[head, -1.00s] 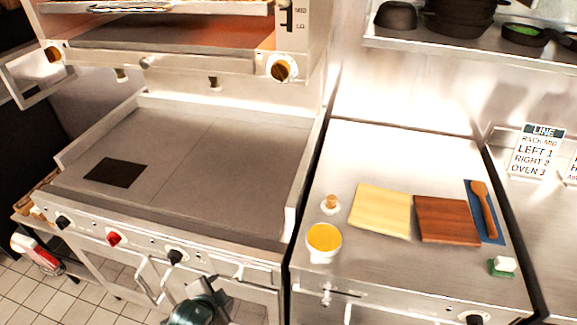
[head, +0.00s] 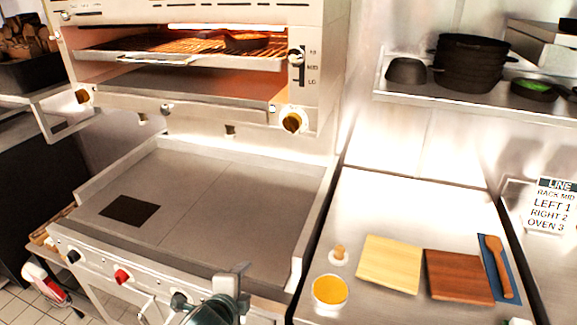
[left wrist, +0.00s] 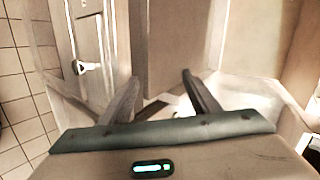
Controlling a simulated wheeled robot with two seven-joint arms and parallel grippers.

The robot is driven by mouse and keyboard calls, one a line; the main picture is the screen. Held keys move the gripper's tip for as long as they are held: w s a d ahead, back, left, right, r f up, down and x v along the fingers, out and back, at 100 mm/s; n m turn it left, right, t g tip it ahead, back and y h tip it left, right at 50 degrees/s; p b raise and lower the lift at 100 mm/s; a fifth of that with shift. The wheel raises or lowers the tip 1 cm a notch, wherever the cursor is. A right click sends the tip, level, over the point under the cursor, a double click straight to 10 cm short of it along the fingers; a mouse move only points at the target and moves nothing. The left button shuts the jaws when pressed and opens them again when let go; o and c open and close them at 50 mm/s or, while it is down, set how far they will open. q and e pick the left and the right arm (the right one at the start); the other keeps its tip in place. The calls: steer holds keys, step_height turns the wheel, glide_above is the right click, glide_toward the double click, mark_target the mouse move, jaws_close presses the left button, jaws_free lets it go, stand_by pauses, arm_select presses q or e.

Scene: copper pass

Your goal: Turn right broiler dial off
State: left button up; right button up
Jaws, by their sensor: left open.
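The right broiler dial (head: 292,122) is a round knob with a dark and amber face and a pale rim, on the broiler's front at its right end. Its exact setting is too small to read. The left broiler dial (head: 82,96) sits at the other end. The broiler (head: 215,118) has an orange glow inside and a dark pan (head: 240,40) on its rack. My left gripper (head: 236,281) is open and empty at the griddle's front edge, well below the right dial. Its two fingers (left wrist: 162,88) are apart with nothing between them in the left wrist view. My right gripper is out of view.
The flat griddle (head: 215,190) below the broiler is clear except for a dark square. Griddle knobs, one red (head: 123,277), line its front. The right counter holds boards (head: 390,264) and a yellow-filled cup (head: 330,290). A shelf with black pans (head: 468,65) hangs upper right.

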arm_select(q)
steer(key=w+d+r+m+t+h, duration=0.1)
steer(key=w+r+m+t, duration=0.1)
steer(key=r+m, duration=0.5)
steer(key=w+d+r+m+t+h, duration=0.1)
steer(key=r+m, duration=0.5)
steer(key=r, duration=0.7)
steer(key=w+d+r+m+t+h+p, duration=0.1)
steer(key=w+d+r+m+t, duration=0.2)
steer(key=r+m, duration=0.4)
step_height(320, 180, up, 4)
steer(key=shift+w+d+f+m+h, duration=0.2)
steer(key=shift+w+m+h, duration=0.05)
steer(key=shift+m+h, duration=0.05)
steer(key=p, duration=0.6)
glide_toward(289, 127)
steer(key=x, duration=0.7)
steer(key=shift+r, duration=0.1)
steer(key=shift+p+x, duration=0.35)
steer(key=shift+x, duration=0.6)
